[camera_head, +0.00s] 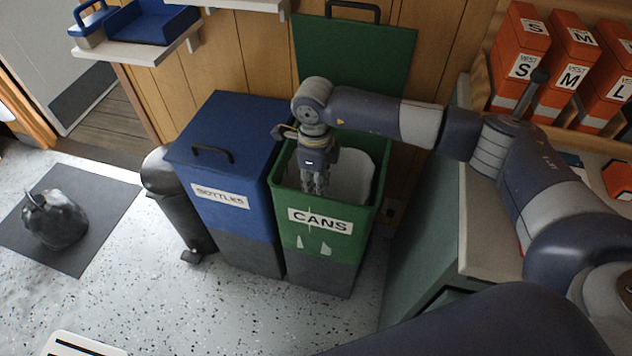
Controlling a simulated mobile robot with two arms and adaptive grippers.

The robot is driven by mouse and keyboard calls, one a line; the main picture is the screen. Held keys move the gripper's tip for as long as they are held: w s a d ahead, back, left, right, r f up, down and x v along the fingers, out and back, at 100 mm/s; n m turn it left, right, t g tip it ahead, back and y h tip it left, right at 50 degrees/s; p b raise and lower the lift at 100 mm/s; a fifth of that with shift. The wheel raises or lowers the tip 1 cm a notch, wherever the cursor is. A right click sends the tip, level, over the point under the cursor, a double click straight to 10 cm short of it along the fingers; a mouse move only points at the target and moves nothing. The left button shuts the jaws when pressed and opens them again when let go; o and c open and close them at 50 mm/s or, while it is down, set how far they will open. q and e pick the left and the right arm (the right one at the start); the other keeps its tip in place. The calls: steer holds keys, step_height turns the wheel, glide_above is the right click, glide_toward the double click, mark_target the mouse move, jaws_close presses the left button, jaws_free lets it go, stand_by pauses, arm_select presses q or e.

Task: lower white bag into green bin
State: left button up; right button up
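The green bin (330,246), labelled CANS, stands open with its lid (355,60) raised against the wall. A white bag (354,176) shows inside the bin, towards its right and back, below the rim; its lower part is hidden by the front wall. My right gripper (315,188) points down into the bin's mouth, at the left of the white bag's visible part. Its fingers look close together, but I cannot tell whether they are shut on the bag. My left gripper is not in view.
A blue bin (222,160), labelled BOTTLES, stands shut at the left of the green one. A black pedal bin (178,205) is beside it. A dark bag (56,219) lies on a mat. A counter (484,230) stands at the right.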

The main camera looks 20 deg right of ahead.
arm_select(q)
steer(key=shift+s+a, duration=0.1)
arm_select(e)
steer(key=shift+s+a, duration=0.1)
steer(key=shift+s, duration=0.1)
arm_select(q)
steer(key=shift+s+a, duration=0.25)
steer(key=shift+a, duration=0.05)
arm_select(e)
step_height(320, 180, up, 8)
steer(key=shift+r, duration=0.25)
steer(key=shift+s+a, duration=0.1)
steer(key=shift+f, duration=0.1)
